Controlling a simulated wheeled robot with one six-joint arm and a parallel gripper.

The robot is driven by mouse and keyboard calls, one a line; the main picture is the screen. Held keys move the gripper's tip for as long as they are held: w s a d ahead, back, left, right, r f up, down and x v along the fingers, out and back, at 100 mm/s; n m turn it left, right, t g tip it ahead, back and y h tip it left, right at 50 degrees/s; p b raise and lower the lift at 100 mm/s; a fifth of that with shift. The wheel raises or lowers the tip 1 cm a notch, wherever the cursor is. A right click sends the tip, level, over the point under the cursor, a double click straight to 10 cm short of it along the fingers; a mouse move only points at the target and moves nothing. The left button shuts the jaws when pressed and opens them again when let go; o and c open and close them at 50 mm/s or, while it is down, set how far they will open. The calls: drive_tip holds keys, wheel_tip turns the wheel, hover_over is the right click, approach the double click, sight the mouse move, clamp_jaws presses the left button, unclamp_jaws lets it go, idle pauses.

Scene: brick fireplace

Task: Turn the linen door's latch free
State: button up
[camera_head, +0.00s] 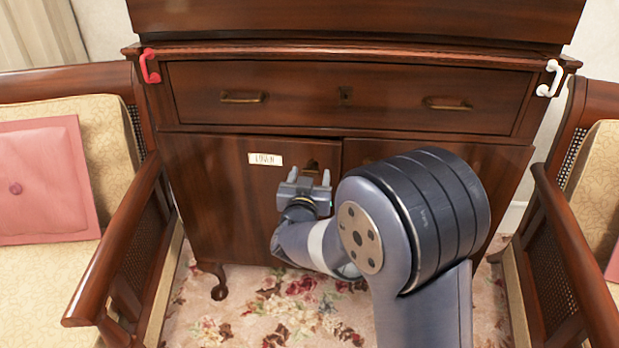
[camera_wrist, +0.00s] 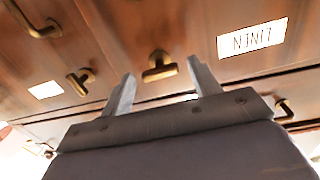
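The linen door (camera_head: 215,190) is the left lower door of a dark wood cabinet and looks closed. Its paper label (camera_head: 265,159) reads LINEN; the label (camera_wrist: 252,38) shows upside down in the wrist view. The brass latch (camera_wrist: 159,67) is a short T-shaped knob near the door's top inner corner, partly hidden by my gripper in the head view. My gripper (camera_head: 309,176) is in front of it. In the wrist view, the open fingers of my gripper (camera_wrist: 161,79) appear on either side of the latch. I cannot tell whether they touch it.
A second brass latch (camera_wrist: 80,80) and label (camera_wrist: 44,90) are on the neighbouring door. A drawer (camera_head: 345,98) with brass handles is above. Armchairs (camera_head: 110,260) (camera_head: 560,250) stand close on both sides.

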drive_tip(key=shift+o, duration=0.2)
drive_tip(key=s+a+p, duration=0.1)
drive_tip(key=s+p, duration=0.1)
drive_tip(key=s, duration=0.8)
drive_tip(key=shift+s, duration=0.4)
drive_tip(key=shift+w, duration=0.1)
drive_tip(key=w, duration=0.3)
drive_tip(key=w+b, duration=0.1)
drive_tip(key=w, duration=0.3)
drive_tip(key=w+d+b, duration=0.1)
drive_tip(key=w, duration=0.2)
drive_tip(key=shift+w+f, duration=0.1)
drive_tip(key=shift+w, duration=0.3)
drive_tip(key=shift+n+p, duration=0.35)
drive_tip(key=shift+n, duration=0.25)
